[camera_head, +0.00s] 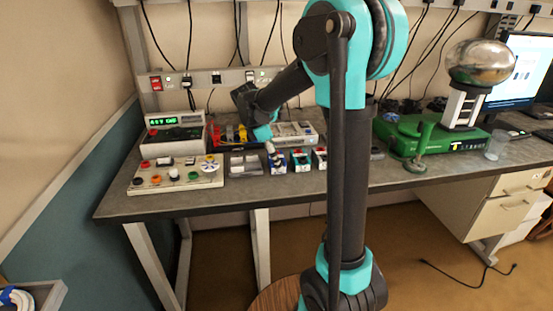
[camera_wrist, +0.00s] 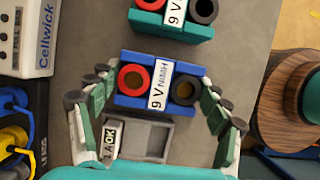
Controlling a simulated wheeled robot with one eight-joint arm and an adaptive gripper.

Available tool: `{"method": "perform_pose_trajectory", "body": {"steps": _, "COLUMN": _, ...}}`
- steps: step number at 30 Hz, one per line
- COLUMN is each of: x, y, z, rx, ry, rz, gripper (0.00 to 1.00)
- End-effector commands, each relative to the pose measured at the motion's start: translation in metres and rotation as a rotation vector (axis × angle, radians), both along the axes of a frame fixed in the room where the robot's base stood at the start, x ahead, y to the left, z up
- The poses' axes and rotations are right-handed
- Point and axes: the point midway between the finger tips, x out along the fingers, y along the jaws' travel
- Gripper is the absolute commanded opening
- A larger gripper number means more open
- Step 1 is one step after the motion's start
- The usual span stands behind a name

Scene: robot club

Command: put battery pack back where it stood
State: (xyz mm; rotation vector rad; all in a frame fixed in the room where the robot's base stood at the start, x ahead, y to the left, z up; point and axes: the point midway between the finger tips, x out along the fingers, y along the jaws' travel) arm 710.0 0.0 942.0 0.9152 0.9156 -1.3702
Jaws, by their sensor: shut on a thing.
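The battery pack (camera_wrist: 157,80) is a blue block with a red and a black round terminal and a white "9 V NiMH" label. My gripper (camera_wrist: 158,98) is shut on it, with a finger at each short side. In the head view my gripper (camera_head: 271,148) points down over the bench, with the blue pack (camera_head: 277,163) at its tip. I cannot tell whether the pack touches the bench.
A teal 9 V pack (camera_wrist: 172,24) stands close beside the held one. More packs (camera_head: 300,160) stand to the right in the head view. A white board with knobs (camera_head: 177,176) is left on the bench (camera_head: 240,194).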

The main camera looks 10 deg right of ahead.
Motion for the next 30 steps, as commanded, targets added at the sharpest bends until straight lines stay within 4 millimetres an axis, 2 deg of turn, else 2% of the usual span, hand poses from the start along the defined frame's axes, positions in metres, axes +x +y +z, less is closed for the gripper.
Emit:
{"method": "perform_pose_trajectory", "body": {"steps": 7, "x": 0.000, "y": 0.000, "z": -0.002, "rx": 0.000, "ry": 0.000, "rz": 0.000, "gripper": 0.30}}
{"method": "perform_pose_trajectory", "body": {"steps": 8, "x": 0.000, "y": 0.000, "z": -0.002, "rx": 0.000, "ry": 0.000, "rz": 0.000, "gripper": 0.79}}
{"method": "perform_pose_trajectory", "body": {"steps": 12, "x": 0.000, "y": 0.000, "z": -0.002, "rx": 0.000, "ry": 0.000, "rz": 0.000, "gripper": 0.97}}
{"method": "perform_pose_trajectory", "body": {"steps": 23, "x": 0.000, "y": 0.000, "z": -0.001, "rx": 0.000, "ry": 0.000, "rz": 0.000, "gripper": 0.98}}
{"method": "perform_pose_trajectory", "body": {"steps": 26, "x": 0.000, "y": 0.002, "z": 0.005, "rx": 0.000, "ry": 0.000, "rz": 0.001, "gripper": 0.98}}
{"method": "perform_pose_trajectory", "body": {"steps": 30, "x": 0.000, "y": 0.010, "z": 0.024, "rx": 0.000, "ry": 0.000, "rz": 0.000, "gripper": 0.98}}
